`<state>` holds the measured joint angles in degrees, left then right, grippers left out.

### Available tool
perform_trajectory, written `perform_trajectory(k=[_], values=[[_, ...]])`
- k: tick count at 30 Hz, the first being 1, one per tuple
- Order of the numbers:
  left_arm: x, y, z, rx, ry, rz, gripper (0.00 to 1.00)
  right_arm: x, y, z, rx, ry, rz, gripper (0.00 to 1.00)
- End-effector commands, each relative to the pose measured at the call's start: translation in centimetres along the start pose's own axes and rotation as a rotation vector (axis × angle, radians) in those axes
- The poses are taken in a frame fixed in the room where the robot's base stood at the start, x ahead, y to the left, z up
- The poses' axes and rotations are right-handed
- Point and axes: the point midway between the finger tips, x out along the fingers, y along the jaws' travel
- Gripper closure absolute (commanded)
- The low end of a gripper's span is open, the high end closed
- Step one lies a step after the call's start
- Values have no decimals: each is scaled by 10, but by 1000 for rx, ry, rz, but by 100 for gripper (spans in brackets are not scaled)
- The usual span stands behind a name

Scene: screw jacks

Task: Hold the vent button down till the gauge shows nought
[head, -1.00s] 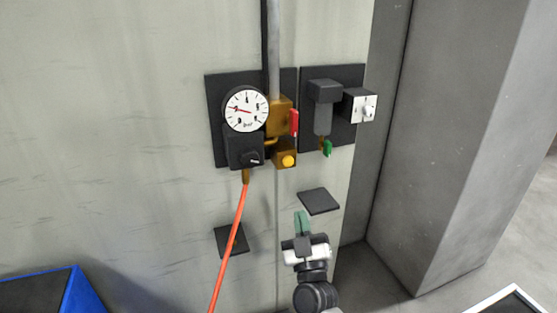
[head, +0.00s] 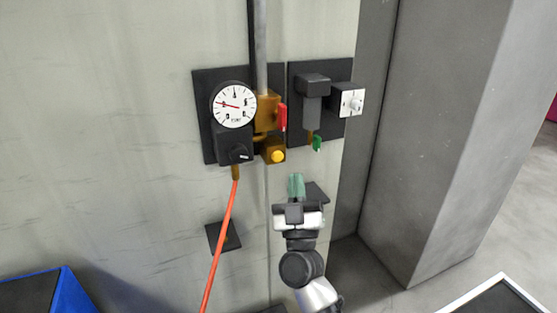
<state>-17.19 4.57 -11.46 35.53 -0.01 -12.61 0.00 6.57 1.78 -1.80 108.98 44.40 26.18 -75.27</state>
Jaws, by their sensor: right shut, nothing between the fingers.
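The round white gauge (head: 233,105) sits on a dark wall plate, its red needle pointing left and slightly up. The yellow vent button (head: 278,156) is on a brass block (head: 267,146) right of and below the gauge. My right gripper (head: 296,178) is shut and empty, its greenish fingertips pointing up. In the picture it is just below and right of the button, apart from it. The button's face is in clear view. My left gripper is not in view.
A red lever (head: 282,117) is above the button. A green lever (head: 317,143) hangs to the right, near a white switch box (head: 348,100). An orange hose (head: 220,245) runs down from the gauge block. A grey pillar (head: 450,150) stands right.

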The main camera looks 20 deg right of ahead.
Motion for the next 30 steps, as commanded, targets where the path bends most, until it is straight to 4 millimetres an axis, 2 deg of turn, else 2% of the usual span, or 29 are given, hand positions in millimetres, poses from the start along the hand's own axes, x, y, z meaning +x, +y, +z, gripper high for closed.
perform_trajectory(k=[8,15,30], values=[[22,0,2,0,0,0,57,27,-22,23,-1,2,-1,100],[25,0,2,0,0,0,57,44,-32,33,-1,1,0,100],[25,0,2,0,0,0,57,48,-35,35,-1,0,-1,100]])
